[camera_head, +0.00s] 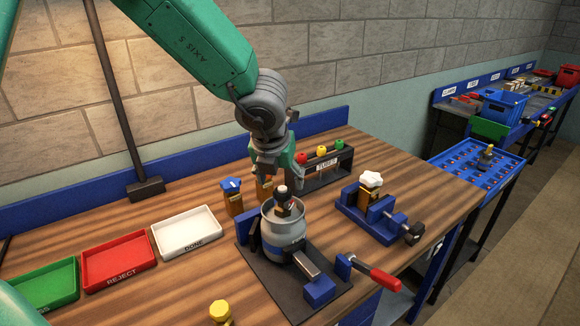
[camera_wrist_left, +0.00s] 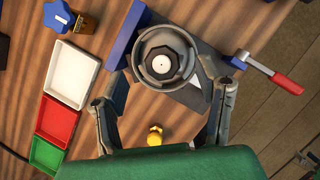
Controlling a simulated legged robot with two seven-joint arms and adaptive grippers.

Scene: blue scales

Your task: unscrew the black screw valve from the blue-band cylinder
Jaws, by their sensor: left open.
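The blue-band cylinder (camera_head: 283,232) is a grey metal bottle standing upright in a blue clamp on a dark base plate. The black screw valve (camera_head: 281,190) sits at its top, within the raised collar. In the left wrist view I look down on the cylinder's round collar (camera_wrist_left: 145,48), with the dark valve and its pale centre (camera_wrist_left: 161,65) inside. My left gripper (camera_head: 274,178) points down just above the valve, partly overlapping it in the head view. Its fingers (camera_wrist_left: 162,82) are spread wide and hold nothing. Contact with the valve cannot be told. My right gripper is not in view.
A red-handled clamp screw (camera_head: 380,277) sticks out right of the cylinder. A blue vise (camera_head: 365,208) with a white-knobbed valve stands further right. White (camera_head: 187,232), red (camera_head: 118,260) and green trays (camera_head: 45,287) lie left.

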